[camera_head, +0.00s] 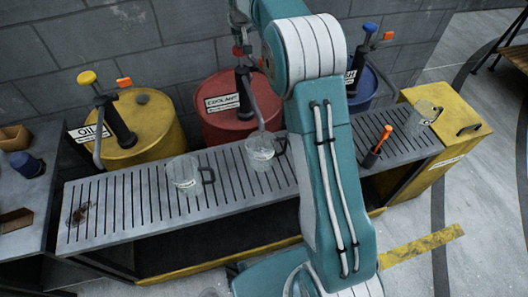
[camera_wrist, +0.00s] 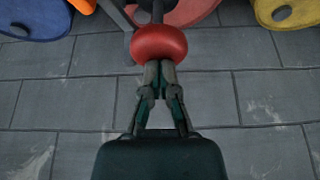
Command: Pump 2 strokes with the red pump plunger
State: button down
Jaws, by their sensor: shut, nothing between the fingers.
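The red pump plunger knob (camera_head: 238,51) tops the dark pump on the red drum (camera_head: 216,120), which carries a COOLANT label. In the wrist view the round red knob (camera_wrist: 158,43) is right at my fingertips. My gripper (camera_wrist: 159,66) is shut and empty, its fingertips meeting the knob's edge in the picture; they look to be touching it, but a small gap cannot be ruled out. In the head view my gripper (camera_head: 240,36) is just above the knob, partly hidden by my arm. A clear measuring jug (camera_head: 262,152) stands under the red drum's spout.
A yellow OIL drum (camera_head: 150,125) with a yellow-knobbed pump stands left, a blue drum (camera_head: 362,85) right. Another clear jug (camera_head: 184,176) and an orange-handled tool (camera_head: 378,146) sit on the slatted bench (camera_head: 115,215).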

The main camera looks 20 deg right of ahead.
aim_at(241, 54)
jog(key=shift+s+f, duration=0.1)
jog(key=shift+f, duration=2.2)
jog(key=shift+r, duration=0.1)
jog(key=shift+r, duration=3.95)
notch_tip(241, 54, up, 6)
